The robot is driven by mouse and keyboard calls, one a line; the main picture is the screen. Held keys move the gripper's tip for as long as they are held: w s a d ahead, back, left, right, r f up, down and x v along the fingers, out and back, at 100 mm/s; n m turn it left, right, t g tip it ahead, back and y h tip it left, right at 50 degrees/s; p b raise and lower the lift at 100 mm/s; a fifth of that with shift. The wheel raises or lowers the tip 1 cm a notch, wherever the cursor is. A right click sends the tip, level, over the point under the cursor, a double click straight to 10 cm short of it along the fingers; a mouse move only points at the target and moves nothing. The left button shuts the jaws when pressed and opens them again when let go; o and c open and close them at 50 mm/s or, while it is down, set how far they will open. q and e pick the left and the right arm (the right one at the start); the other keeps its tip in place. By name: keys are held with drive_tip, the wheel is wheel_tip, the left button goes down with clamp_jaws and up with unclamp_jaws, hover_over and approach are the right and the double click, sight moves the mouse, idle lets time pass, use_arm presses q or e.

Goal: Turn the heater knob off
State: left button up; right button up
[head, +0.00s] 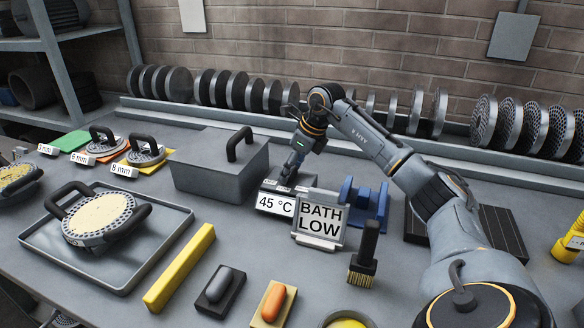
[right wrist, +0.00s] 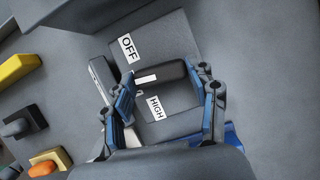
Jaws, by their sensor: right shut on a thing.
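The heater control box (head: 270,186) stands mid-bench with a "45 °C" display (head: 275,204) on its front. In the right wrist view its top (right wrist: 180,40) carries an "OFF" label (right wrist: 128,48) and a "HIGH" label (right wrist: 156,107). The dark bar-shaped heater knob (right wrist: 172,72) lies between the labels, with a white mark on its left end, between OFF and HIGH. My right gripper (right wrist: 166,98) reaches down from above and is shut on the knob; it also shows in the head view (head: 293,165), where it hides the knob. My left gripper is not in view.
A "BATH LOW" sign (head: 320,222) stands just in front of the box. A grey lidded bath (head: 215,165) is close on the left, a blue stand (head: 362,203) and a brush (head: 365,255) on the right. A yellow bar (head: 180,268) and a tray (head: 165,245) lie further left.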

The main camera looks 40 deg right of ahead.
drive_tip(key=m+h, duration=0.1)
drive_tip(key=m, duration=0.1)
drive_tip(key=m+h, duration=0.1)
drive_tip(key=m, duration=0.2)
drive_tip(key=shift+a+p, duration=0.2)
drive_tip(key=shift+p, duration=0.1)
drive_tip(key=m+h, duration=0.1)
drive_tip(key=m, duration=0.4)
drive_tip(key=shift+a+g+h, duration=0.1)
drive_tip(key=shift+g+h, duration=0.2)
drive_tip(key=shift+h, duration=0.1)
drive_tip(key=shift+m, duration=0.3)
drive_tip(key=o, duration=1.1)
drive_tip(key=shift+o, duration=0.2)
drive_tip(key=v, duration=1.2)
drive_tip(key=shift+w+a+f, duration=0.1)
drive_tip(key=shift+a, duration=0.05)
